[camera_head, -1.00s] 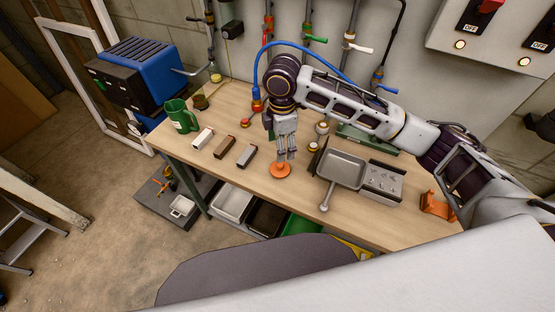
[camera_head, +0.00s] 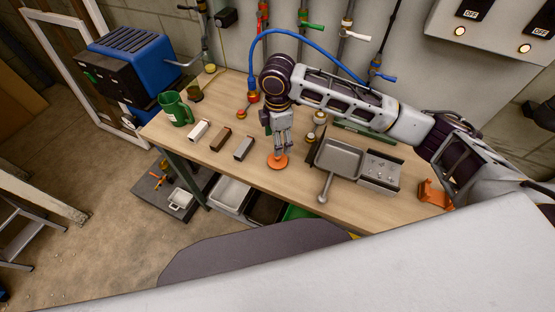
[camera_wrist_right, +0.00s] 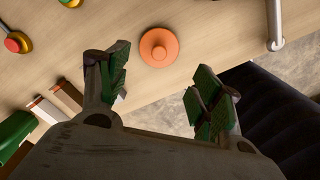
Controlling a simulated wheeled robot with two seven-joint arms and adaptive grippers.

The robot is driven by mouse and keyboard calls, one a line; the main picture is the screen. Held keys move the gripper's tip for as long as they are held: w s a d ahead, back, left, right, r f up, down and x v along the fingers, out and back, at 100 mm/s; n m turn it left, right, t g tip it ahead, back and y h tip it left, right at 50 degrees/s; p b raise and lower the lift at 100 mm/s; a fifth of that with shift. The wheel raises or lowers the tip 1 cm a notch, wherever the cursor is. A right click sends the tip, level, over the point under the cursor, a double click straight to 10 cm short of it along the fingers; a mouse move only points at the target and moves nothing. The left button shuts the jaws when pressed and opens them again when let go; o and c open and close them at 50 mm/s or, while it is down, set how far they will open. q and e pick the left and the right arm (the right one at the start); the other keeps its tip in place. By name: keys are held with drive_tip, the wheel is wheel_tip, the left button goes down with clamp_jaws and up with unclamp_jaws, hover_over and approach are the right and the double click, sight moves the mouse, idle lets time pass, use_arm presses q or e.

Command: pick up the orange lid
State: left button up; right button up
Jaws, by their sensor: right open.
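The orange lid (camera_head: 277,162) lies flat on the wooden workbench (camera_head: 300,195), a round disc with a small knob on top. In the right wrist view the lid (camera_wrist_right: 159,47) shows whole, beyond the fingertips and between their lines. My right gripper (camera_head: 281,151) points down just above the lid in the head view. Its two green-padded fingers are spread apart in the right wrist view (camera_wrist_right: 163,75), with nothing between them. Whether the fingertips are level with the lid is hard to tell. My left gripper is not in view.
Three small blocks, white (camera_head: 199,130), brown (camera_head: 220,138) and grey (camera_head: 243,147), lie left of the lid. A grey pan (camera_head: 338,158) with its handle toward the front edge stands to the right. A green mug (camera_head: 176,110) stands at the left end.

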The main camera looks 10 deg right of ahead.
sight(278, 158)
drive_tip(key=shift+f, duration=2.55)
drive_tip(key=shift+f, duration=0.15)
drive_tip(key=shift+f+p, duration=0.55)
drive_tip(key=shift+f, duration=1.9)
drive_tip(key=shift+w, duration=0.1)
drive_tip(key=c, duration=0.5)
